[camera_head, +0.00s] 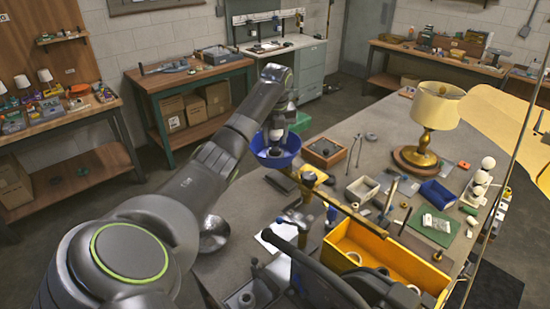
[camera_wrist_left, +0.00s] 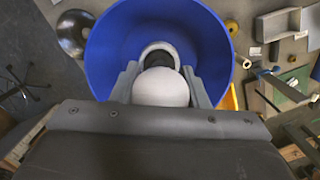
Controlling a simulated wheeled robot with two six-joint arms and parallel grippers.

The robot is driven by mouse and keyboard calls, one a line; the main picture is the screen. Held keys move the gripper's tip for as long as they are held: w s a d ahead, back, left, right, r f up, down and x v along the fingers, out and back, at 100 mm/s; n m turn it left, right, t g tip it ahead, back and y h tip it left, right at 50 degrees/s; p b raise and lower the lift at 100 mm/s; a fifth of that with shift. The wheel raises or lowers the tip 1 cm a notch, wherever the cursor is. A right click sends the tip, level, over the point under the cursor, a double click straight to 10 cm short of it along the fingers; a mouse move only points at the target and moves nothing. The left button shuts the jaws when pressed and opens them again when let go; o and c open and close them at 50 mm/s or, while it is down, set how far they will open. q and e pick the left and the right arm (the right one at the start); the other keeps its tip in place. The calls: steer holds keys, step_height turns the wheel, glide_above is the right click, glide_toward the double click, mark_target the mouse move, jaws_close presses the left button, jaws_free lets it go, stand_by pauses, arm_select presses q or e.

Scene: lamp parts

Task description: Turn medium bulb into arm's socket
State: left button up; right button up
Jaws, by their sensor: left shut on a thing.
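My left gripper (camera_head: 276,137) reaches over a blue bowl-shaped shade (camera_head: 262,157) in the head view. In the left wrist view the left gripper (camera_wrist_left: 163,78) is shut on a white round bulb (camera_wrist_left: 160,88), with a grey finger on each side. The bulb is over the shade's middle, in front of a pale ring with a dark centre (camera_wrist_left: 158,58), which looks like the socket. The bulb hides part of this ring, and I cannot tell whether its base is in it. A dark arm part of mine shows at the head view's lower right; its fingertips cannot be made out.
A yellow bar (camera_head: 345,211) runs right of the shade, above a yellow bin (camera_head: 350,243). A brass table lamp (camera_head: 436,108) stands at the back right. A shiny metal bowl (camera_head: 213,234) lies near my left arm. Small trays and parts crowd the bench's right side.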

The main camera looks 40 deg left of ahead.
arm_select(q)
steer(key=shift+f, duration=0.65)
stand_by(1.2)
steer(key=o, duration=0.3)
steer(key=c, duration=0.3)
steer(key=shift+s+f, duration=0.1)
steer(key=shift+f, duration=0.15)
steer(key=shift+o, duration=0.2)
steer(key=m, duration=0.6)
steer(key=shift+d+m+h, duration=0.1)
steer(key=shift+m+h, duration=0.2)
steer(key=shift+m, duration=0.1)
steer(key=shift+c, duration=0.2)
